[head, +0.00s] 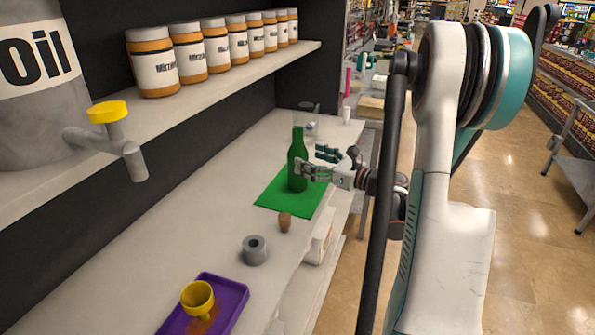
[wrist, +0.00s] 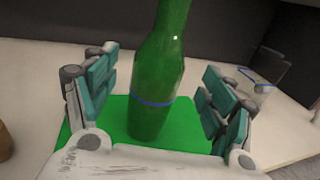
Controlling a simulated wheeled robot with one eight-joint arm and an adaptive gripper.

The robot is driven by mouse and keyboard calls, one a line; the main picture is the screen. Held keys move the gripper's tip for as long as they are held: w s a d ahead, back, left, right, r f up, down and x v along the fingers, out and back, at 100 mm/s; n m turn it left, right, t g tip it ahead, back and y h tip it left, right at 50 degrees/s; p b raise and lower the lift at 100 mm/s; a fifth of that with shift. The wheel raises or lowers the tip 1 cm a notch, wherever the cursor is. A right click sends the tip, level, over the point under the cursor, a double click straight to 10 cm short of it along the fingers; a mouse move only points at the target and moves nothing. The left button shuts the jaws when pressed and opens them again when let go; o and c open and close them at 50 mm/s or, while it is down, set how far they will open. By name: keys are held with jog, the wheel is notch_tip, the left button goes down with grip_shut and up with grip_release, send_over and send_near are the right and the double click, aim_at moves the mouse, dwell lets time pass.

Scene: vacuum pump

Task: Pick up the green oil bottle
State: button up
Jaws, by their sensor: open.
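The green oil bottle (head: 297,160) stands upright on a green mat (head: 272,199) on the pale counter in the head view. In the wrist view the bottle (wrist: 159,80) stands between the two fingers of my gripper (wrist: 158,105), with a blue ring around its body. The fingers are open, with a visible gap on each side of the bottle. In the head view my gripper (head: 321,165) is at the bottle's right side, level with its lower body. The bottle's top is cut off in the wrist view.
A brown cork-like piece (head: 285,222), a grey ring (head: 254,250) and a purple tray (head: 232,296) with a yellow funnel (head: 197,299) are nearer on the counter. A clear container (head: 305,126) stands behind the bottle. A shelf (head: 227,68) with several jars runs above, left.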

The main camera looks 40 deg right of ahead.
aim_at(298, 153)
jog(key=b+x, duration=0.2)
jog(key=x, duration=0.3)
jog(key=shift+w, duration=0.15)
jog(key=shift+r, duration=0.1)
jog(key=c, duration=1.8)
